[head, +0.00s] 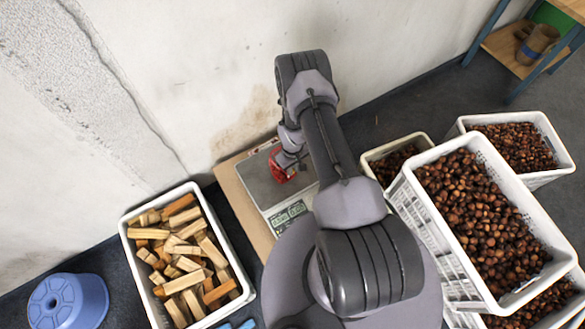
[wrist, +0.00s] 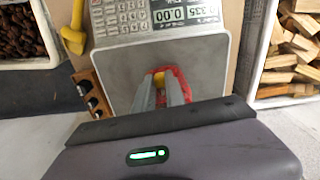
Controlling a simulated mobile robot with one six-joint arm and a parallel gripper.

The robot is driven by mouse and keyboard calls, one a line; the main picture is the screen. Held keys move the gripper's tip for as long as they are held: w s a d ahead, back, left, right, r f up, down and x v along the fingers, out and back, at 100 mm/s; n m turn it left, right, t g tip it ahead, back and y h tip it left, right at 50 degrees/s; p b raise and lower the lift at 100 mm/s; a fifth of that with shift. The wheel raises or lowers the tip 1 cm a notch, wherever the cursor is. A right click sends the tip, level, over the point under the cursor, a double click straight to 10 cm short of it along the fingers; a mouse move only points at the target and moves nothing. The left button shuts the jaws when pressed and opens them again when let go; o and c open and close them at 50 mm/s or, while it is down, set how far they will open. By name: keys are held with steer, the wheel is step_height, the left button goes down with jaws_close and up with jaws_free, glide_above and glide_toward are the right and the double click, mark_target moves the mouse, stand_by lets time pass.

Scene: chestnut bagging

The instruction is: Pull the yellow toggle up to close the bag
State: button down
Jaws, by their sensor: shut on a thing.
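A red bag (head: 280,165) sits on the metal pan of the scale (head: 258,182), partly hidden by my gripper in the head view. In the wrist view the bag (wrist: 182,82) shows as red material around and behind my fingers. The yellow toggle (wrist: 158,78) is a small yellow piece between my fingertips, at the bag's red material. My gripper (wrist: 161,86) is shut on the toggle, over the scale pan (wrist: 120,72). The bag's lower part and its contents are hidden by my fingers, and I cannot tell how tightly its mouth is drawn.
A white crate of wood pieces (head: 133,262) stands left of the scale, with a blue stool (head: 68,301) beyond it. White crates of chestnuts (head: 437,215) stand to the right. A yellow-handled tool (wrist: 73,38) and a brown holed rack (wrist: 93,94) lie beside the scale.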

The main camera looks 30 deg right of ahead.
step_height(320, 180, up, 5)
steer(key=p, duration=0.3)
steer(key=shift+f, duration=0.1)
steer(key=c, duration=1.3)
jaws_free()
step_height(320, 180, up, 18)
steer(key=p, duration=0.4)
steer(key=shift+f, duration=0.25)
